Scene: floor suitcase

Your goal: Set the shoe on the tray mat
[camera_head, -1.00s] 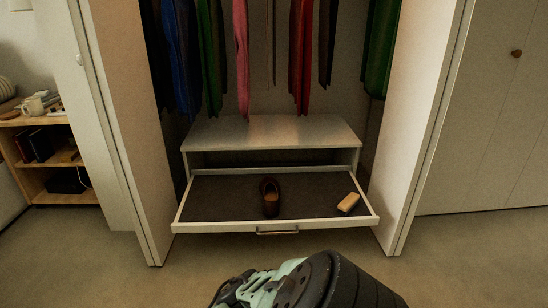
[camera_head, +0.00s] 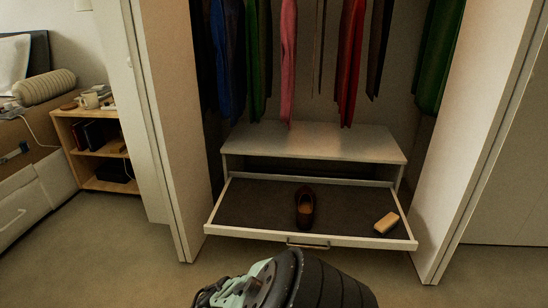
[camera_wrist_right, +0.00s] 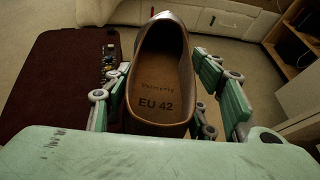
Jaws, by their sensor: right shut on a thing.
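My right gripper (camera_wrist_right: 160,100) is shut on a brown shoe (camera_wrist_right: 165,50), whose insole reads EU 42, between its two green-backed fingers. In the head view only part of my right gripper (camera_head: 228,291) shows at the bottom edge, in front of the closet; the held shoe cannot be made out there. The tray mat (camera_head: 250,203) is the dark lining of a pulled-out white tray low in the closet. Another brown shoe (camera_head: 305,207) stands on it near the middle, toe towards the back. My left gripper is not in view.
A tan block-like object (camera_head: 386,222) lies at the tray's right. The mat left of the standing shoe is bare. A white shelf (camera_head: 315,143) sits above, under hanging clothes. Closet side panels flank the tray. A dark red flat surface (camera_wrist_right: 55,75) shows in the wrist view.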

